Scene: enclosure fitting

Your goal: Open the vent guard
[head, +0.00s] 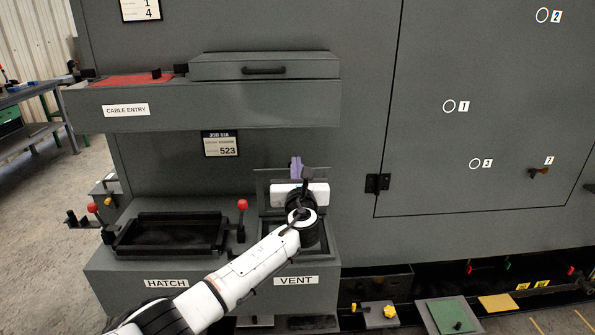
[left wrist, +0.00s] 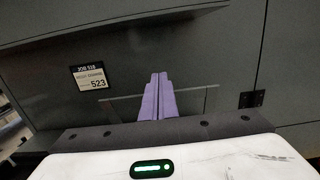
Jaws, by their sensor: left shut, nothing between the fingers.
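The vent box (head: 329,240), labelled VENT, is at the front of the lower ledge. Its guard looks like a thin see-through panel (head: 262,182), which stands raised at the back of the opening. The panel also shows in the left wrist view (left wrist: 198,103), behind the purple fingers. My left gripper (head: 296,166) is over the vent with its purple fingers pressed together and empty, pointing toward the panel. Whether the fingers touch the panel I cannot tell. My white wrist hides much of the panel and opening. My right gripper is not in view.
Left of the vent is the open-framed hatch (head: 119,235), with a red-knobbed lever (head: 242,205) between them. The cable entry shelf (head: 210,112) overhangs above, with a lidded box (head: 265,67). A large cabinet door (head: 480,120) is right.

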